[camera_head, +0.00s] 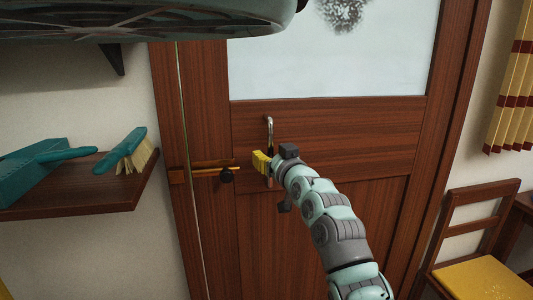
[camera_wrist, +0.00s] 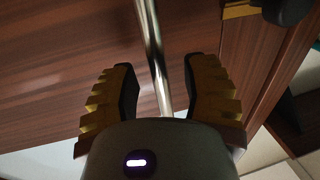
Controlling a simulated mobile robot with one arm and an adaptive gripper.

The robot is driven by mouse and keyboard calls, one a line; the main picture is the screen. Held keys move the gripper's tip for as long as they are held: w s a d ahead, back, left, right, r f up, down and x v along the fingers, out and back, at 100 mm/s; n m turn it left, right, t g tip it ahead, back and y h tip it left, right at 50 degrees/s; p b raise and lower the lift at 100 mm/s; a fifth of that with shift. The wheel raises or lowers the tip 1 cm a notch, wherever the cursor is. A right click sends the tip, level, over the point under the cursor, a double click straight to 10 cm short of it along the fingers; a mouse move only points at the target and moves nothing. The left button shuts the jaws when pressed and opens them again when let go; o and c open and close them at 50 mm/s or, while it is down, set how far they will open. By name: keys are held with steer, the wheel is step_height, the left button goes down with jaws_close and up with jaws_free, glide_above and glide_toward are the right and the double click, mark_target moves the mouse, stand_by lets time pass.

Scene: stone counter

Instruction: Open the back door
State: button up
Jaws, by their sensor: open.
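The back door (camera_head: 340,125) is dark reddish wood with a frosted glass pane. A thin light line runs down its left side; I cannot tell whether it is ajar. Its upright metal handle (camera_head: 269,132) is partly hidden behind my gripper (camera_head: 262,162). In the wrist view the handle (camera_wrist: 152,45) passes between the two yellow fingers of my gripper (camera_wrist: 160,64). The fingers are open, with a gap on each side of the bar. A brass latch (camera_head: 205,166) with a dark knob (camera_head: 227,174) sits left of the handle.
A wooden wall shelf (camera_head: 90,203) on the left holds a teal dustpan (camera_head: 35,172) and a teal brush (camera_head: 122,152). A chair (camera_head: 480,275) with a yellow seat stands at the lower right. A yellow curtain (camera_head: 513,85) hangs at the right.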

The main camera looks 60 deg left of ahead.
steer(key=shift+a, duration=0.4)
steer(key=shift+o, duration=0.4)
jaws_close()
